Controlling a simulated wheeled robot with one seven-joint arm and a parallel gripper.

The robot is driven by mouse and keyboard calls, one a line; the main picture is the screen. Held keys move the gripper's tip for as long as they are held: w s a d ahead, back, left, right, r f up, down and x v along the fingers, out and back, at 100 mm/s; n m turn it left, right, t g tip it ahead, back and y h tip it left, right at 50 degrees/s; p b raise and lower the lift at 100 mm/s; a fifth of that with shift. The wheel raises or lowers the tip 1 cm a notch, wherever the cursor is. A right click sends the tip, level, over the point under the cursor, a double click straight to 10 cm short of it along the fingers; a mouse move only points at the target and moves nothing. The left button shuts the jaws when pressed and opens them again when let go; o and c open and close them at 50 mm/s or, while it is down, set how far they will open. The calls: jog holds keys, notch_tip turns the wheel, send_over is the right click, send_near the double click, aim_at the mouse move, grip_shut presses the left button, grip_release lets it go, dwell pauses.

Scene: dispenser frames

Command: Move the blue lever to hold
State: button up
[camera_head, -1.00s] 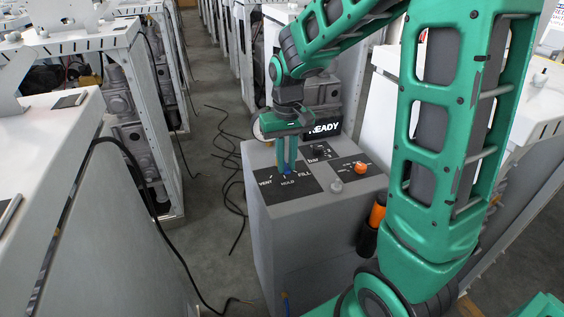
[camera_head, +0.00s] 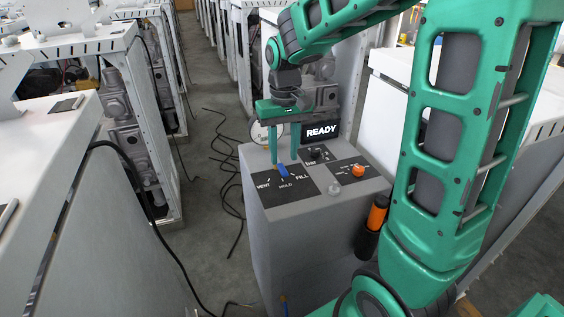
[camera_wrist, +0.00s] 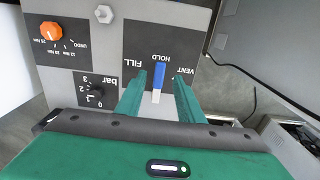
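The blue lever (camera_head: 283,170) is on the black VENT/HOLD/FILL panel on top of the grey dispenser. In the wrist view the lever (camera_wrist: 159,75) lies in line with the HOLD label, between FILL on the left and VENT on the right. My gripper (camera_head: 283,161) is open and empty above the panel. Its two fingers point down with a clear gap, and in the wrist view they (camera_wrist: 158,78) appear on either side of the lever, apart from it.
A READY display (camera_head: 321,131) stands behind the panel. An orange knob (camera_head: 358,171), a black bar dial (camera_head: 316,153) and a light bolt-like knob (camera_head: 334,188) share the dispenser top. White machine frames stand on both sides. Black cables lie on the floor.

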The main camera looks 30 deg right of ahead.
aim_at(284, 171)
notch_tip(284, 171, up, 6)
jog(key=shift+r, duration=0.25)
dwell(0.5)
